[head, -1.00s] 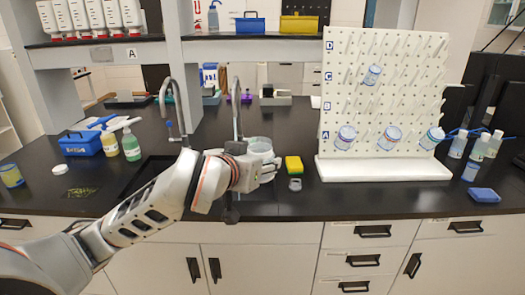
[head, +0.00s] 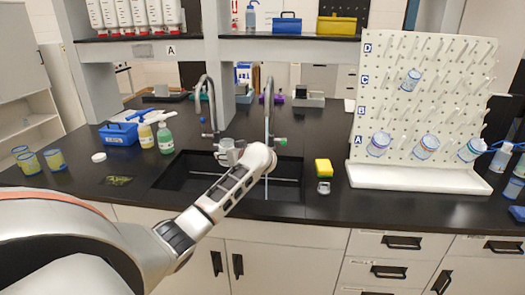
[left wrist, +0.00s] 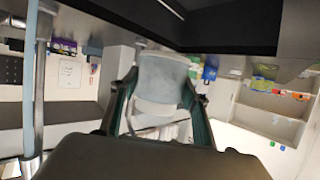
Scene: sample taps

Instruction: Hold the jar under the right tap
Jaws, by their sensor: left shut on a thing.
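My left gripper (head: 234,152) is shut on the clear jar (head: 228,158), holding it over the black sink (head: 285,185). In the left wrist view the jar (left wrist: 162,82) sits between the two fingers. In the head view the jar appears between the left tap (head: 211,105) and the right tap (head: 268,108), nearer the left one and apart from the right spout. A metal pipe (left wrist: 32,90) stands at the left of the wrist view. My right gripper is not in view.
Soap bottles (head: 165,138) and a blue caddy (head: 119,134) stand left of the sink. A shelf (head: 150,48) runs behind the taps.

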